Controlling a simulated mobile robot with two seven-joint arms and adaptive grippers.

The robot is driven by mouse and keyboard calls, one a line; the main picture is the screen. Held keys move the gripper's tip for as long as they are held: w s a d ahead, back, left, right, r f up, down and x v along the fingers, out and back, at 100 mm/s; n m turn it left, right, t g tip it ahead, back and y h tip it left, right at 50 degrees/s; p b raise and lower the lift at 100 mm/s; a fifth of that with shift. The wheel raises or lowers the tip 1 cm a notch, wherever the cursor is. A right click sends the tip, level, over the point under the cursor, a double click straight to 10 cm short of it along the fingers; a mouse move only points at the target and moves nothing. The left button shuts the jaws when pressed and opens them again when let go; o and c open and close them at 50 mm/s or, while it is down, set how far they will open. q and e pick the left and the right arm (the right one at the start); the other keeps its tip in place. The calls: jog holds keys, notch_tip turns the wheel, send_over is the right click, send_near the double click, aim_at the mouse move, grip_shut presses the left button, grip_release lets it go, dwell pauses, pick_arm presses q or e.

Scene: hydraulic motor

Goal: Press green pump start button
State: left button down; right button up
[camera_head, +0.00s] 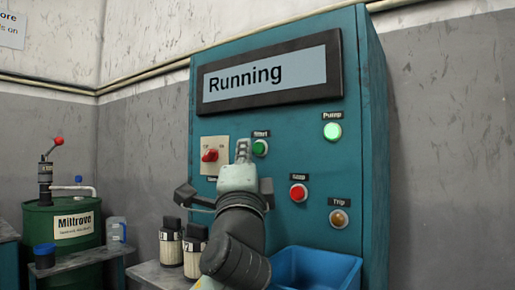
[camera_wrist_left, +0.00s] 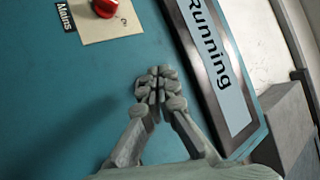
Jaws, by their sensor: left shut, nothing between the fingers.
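The green start button (camera_head: 260,148) is on the front of the teal control cabinet (camera_head: 300,222), under a small "Start" label. My left gripper (camera_head: 243,150) is shut and empty, its fingertips just left of the button in the head view. Whether they touch the panel or button cannot be told. In the left wrist view the shut fingertips (camera_wrist_left: 157,84) are in front of the teal panel, and no green button shows there. The display (camera_head: 265,75) reads "Running", and the green pump lamp (camera_head: 332,131) looks lit. My right gripper is not in view.
A red rotary mains switch (camera_head: 209,155) is left of the fingers. A red stop button (camera_head: 298,193) and an amber trip lamp (camera_head: 339,218) are lower right. A blue bin (camera_head: 318,268) is below. Two filter-like canisters (camera_head: 171,247) and a green drum (camera_head: 60,225) stand left.

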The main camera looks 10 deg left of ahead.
pick_arm(q)
jog(key=shift+s+a, duration=0.25)
jog(key=shift+s, duration=0.4)
jog(key=shift+s+a, duration=0.2)
jog(key=shift+s, duration=0.4)
jog(key=shift+s+a, duration=0.25)
jog(key=shift+s, duration=0.4)
